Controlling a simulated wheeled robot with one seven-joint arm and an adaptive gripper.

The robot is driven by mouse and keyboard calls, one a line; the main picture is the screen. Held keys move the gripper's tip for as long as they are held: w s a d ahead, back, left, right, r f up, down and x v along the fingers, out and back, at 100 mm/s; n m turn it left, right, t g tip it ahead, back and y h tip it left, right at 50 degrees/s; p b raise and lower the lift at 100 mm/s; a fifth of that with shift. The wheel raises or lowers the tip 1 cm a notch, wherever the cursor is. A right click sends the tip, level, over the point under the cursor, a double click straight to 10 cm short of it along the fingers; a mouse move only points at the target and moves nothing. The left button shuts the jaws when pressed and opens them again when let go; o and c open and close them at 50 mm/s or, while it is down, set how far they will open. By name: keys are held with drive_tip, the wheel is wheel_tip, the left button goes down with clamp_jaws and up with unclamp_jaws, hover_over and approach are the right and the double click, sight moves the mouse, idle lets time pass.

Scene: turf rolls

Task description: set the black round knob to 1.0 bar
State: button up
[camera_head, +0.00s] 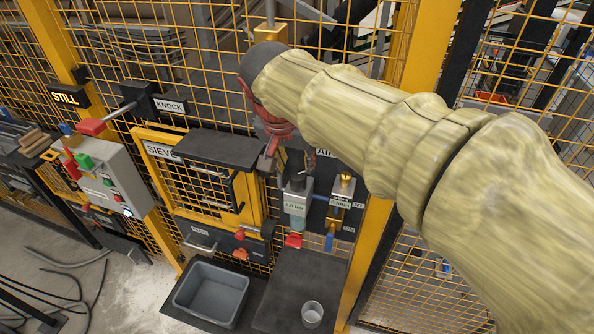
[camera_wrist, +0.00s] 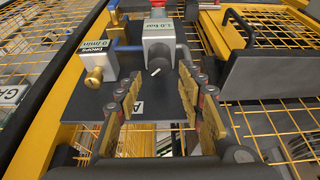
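The air unit on the dark panel has a grey body (camera_head: 297,200) with a small label that appears to read 1.0 bar. In the wrist view the unit (camera_wrist: 160,52) shows upside down, its label (camera_wrist: 167,28) also appearing to read 1.0 bar. The black round knob (camera_wrist: 156,76) is dark against the panel; a short white mark shows on it, its outline hard to make out. My gripper (camera_head: 287,168) is just above the unit. In the wrist view my gripper (camera_wrist: 161,82) is open, its fingers apart on either side of the knob, with no clear contact visible.
A brass valve (camera_wrist: 95,76) with a "DROPS" label stands beside the unit, close to one finger. A red part (camera_head: 293,240) hangs below the unit. The sieve door (camera_head: 205,190), a grey bin (camera_head: 211,290) and a cup (camera_head: 312,314) lie nearby. Yellow mesh fencing surrounds the panel.

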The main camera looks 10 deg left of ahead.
drive_tip(key=shift+v, duration=2.4)
drive_tip(key=s+d+f+n+g+y, duration=0.1)
drive_tip(key=s+d+f+n, duration=0.35)
drive_tip(key=f+n, duration=0.2)
drive_tip(key=s+d+f+m+b, duration=0.1)
drive_tip(key=s+d+f+m, duration=0.1)
drive_tip(key=d, duration=0.7)
drive_tip(key=s+d+f+m+t+b, duration=0.1)
drive_tip(key=s+d+f, duration=0.2)
drive_tip(key=s+d, duration=0.3)
drive_tip(key=s+d+f+m+t+b, duration=0.1)
drive_tip(key=s+d+f+m+b, duration=0.1)
drive_tip(key=d, duration=1)
drive_tip(key=shift+s+f+m+h, duration=0.35)
drive_tip(key=shift+s+f, duration=0.5)
drive_tip(key=shift+s, duration=0.35)
